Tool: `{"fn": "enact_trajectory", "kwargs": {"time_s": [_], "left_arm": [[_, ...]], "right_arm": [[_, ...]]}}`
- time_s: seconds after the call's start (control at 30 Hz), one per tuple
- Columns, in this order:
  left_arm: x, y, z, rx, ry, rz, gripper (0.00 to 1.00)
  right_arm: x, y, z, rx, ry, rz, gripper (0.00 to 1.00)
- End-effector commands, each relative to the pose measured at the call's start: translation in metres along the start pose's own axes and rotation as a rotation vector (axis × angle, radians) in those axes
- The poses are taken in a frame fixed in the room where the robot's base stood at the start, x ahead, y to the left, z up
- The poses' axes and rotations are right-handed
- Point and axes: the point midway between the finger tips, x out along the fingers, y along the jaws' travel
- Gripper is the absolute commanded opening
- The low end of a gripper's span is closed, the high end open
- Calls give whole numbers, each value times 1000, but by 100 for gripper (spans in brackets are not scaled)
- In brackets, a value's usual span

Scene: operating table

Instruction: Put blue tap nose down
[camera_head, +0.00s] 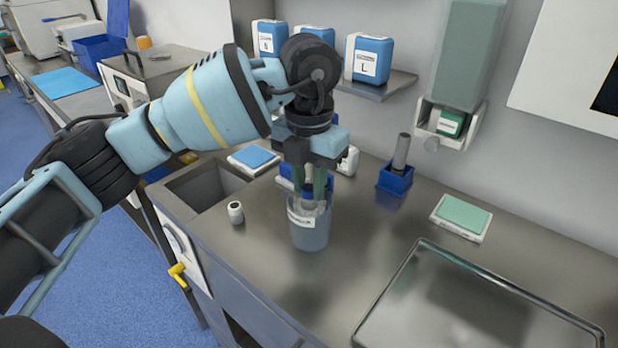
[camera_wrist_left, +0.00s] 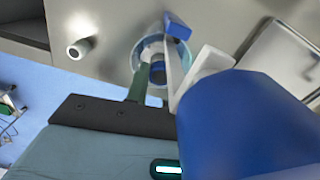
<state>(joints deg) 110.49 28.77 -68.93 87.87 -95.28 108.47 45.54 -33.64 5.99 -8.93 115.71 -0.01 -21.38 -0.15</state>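My left gripper (camera_head: 308,195) points straight down over a clear labelled beaker (camera_head: 310,232). Its green fingers stand apart, with their tips at the beaker's mouth. A small dark blue and white piece (camera_wrist_left: 157,68) shows at the beaker's mouth in the left wrist view, beside one green finger; it may be the blue tap. A large blue body (camera_wrist_left: 245,130) with an angled white part (camera_wrist_left: 205,65) fills the lower right of that view and hides the other finger. I cannot tell whether the fingers grip anything. My right gripper is out of view.
A small white jar (camera_head: 236,212) stands left of the beaker, near the sink (camera_head: 205,187). A blue holder (camera_head: 395,178), a green-topped device (camera_head: 461,216) and a metal tray (camera_head: 420,262) are to the right. Blue canisters (camera_head: 370,58) stand on the shelf above. A yellow tap (camera_head: 178,275) is on the counter front.

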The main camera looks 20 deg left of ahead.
Motion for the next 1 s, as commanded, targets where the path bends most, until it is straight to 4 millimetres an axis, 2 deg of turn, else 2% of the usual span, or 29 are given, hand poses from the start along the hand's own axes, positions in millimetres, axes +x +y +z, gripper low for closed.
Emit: {"fn": "enact_trajectory", "kwargs": {"time_s": [0.03, 0.17, 0.43, 0.57, 0.67, 1.0], "left_arm": [[0, 0, 0, 0, 0, 0, 30], [0, 0, 0, 0, 0, 0, 45], [-1, 0, 0, 0, 0, 0, 45], [-9, 0, 0, 0, -1, 0, 45], [-24, 0, 1, 0, -3, -1, 45], [-92, 0, 0, 0, -4, 0, 45]], "right_arm": [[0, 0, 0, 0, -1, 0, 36], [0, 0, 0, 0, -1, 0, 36], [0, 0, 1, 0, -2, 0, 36], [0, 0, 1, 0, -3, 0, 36], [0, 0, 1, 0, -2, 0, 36], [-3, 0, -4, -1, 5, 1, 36]]}}
